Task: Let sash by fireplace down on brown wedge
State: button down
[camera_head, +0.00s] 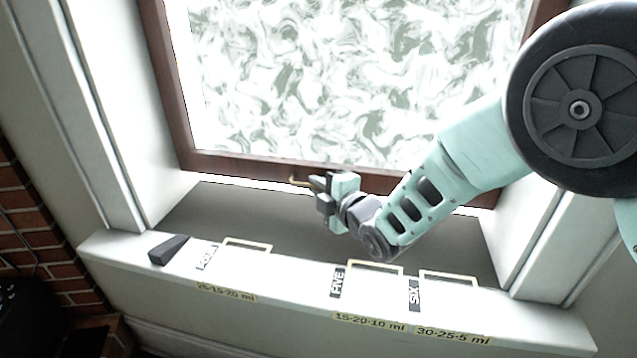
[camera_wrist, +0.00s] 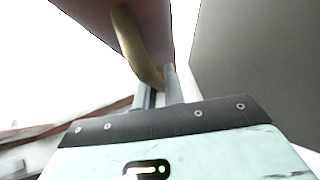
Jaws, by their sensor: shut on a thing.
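The sash (camera_head: 250,165) is a brown wooden frame around patterned pale glass, raised a little, with a bright gap under its bottom rail. A brass handle (camera_head: 299,182) sits on that rail. My gripper (camera_head: 317,185) is shut on the handle, in front of the rail. In the wrist view the curved brass handle (camera_wrist: 134,48) runs down between the fingers (camera_wrist: 158,88), with the brown rail behind it. A dark wedge (camera_head: 168,250), looking charcoal rather than brown, lies on the sill's front left, apart from the sash. No other wedge shows.
The white sill (camera_head: 290,300) carries outlined rectangles labelled FOUR (camera_head: 208,256), FIVE (camera_head: 337,282) and SIX (camera_head: 414,295), with yellow "ml" tapes along the front. White jambs stand on both sides. A brick wall (camera_head: 40,250) is at the left. The grey inner sill (camera_head: 240,215) is mostly clear.

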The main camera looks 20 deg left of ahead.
jog(key=shift+d+f, duration=0.1)
jog(key=shift+f, duration=0.65)
jog(key=c, duration=1.5)
grip_release()
jog(key=shift+r, duration=0.2)
jog(key=v, duration=1.7)
jog(key=shift+s+d+r, duration=0.1)
jog(key=shift+d, duration=0.05)
